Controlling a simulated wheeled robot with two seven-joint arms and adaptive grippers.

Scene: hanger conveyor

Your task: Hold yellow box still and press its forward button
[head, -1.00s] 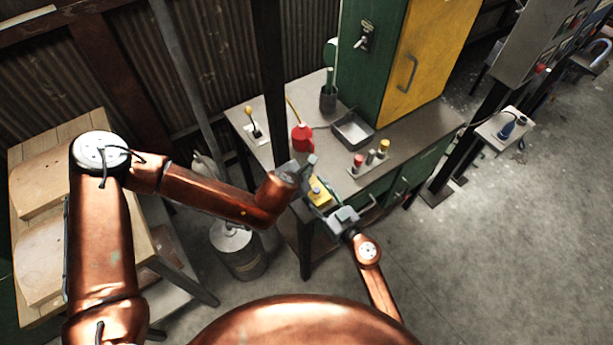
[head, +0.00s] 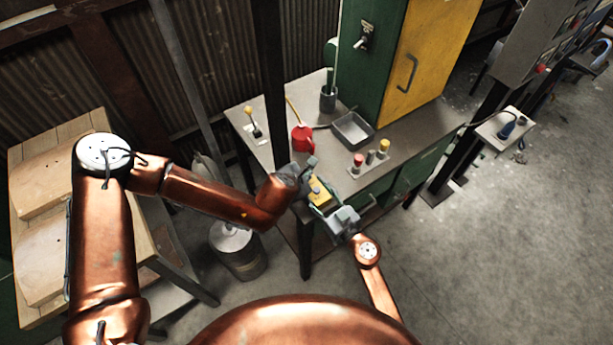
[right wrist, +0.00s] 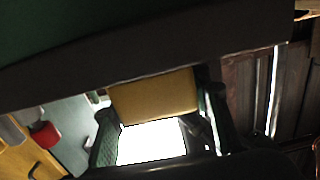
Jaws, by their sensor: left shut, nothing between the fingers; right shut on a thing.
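The yellow box (head: 319,191) is small in the head view, in front of the workbench's front edge. Dark marks show on its upper face, but I cannot make out which is the forward button. My right gripper (head: 331,207) is shut on the box from the lower right. In the right wrist view the yellow box (right wrist: 153,96) sits between the two dark fingers. My left gripper (head: 305,171) is shut and empty, close by the box's upper left end. I cannot tell whether its fingertips touch the box.
The grey workbench (head: 290,152) lies behind the grippers. A dark post (head: 272,80) rises left of the grippers. A metal drum (head: 237,250) stands below. Open floor lies to the right.

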